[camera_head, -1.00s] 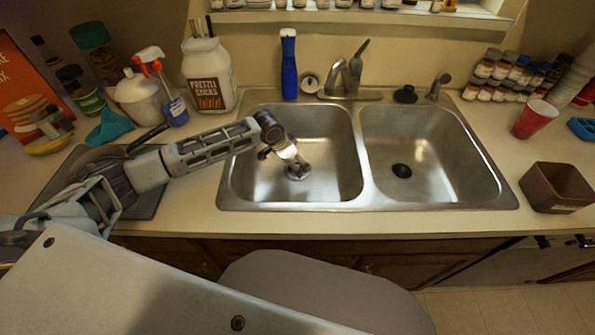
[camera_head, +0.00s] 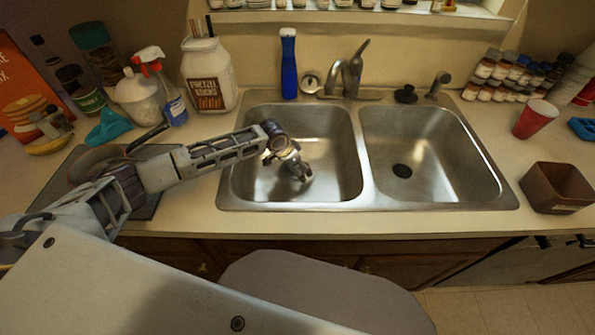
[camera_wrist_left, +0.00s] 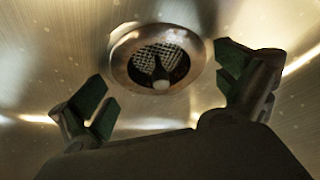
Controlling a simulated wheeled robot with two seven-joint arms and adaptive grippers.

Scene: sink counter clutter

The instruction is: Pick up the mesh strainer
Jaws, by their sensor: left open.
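The mesh strainer (camera_wrist_left: 156,62) is a round metal rim with a mesh bowl and a small knob in its middle. In the left wrist view it sits at the bottom of the metal basin, toward the top of the picture. My left gripper (camera_wrist_left: 168,88) is open, with one finger on each side below the strainer, apart from it and empty. In the head view the left gripper (camera_head: 302,172) reaches down into the left sink basin (camera_head: 338,150) and hides the strainer there. My right gripper is not in view.
A faucet (camera_head: 350,75) stands behind the sink. A blue bottle (camera_head: 289,65) and a pretzel jar (camera_head: 208,75) stand behind my left arm. A brown container (camera_head: 555,188) is at right.

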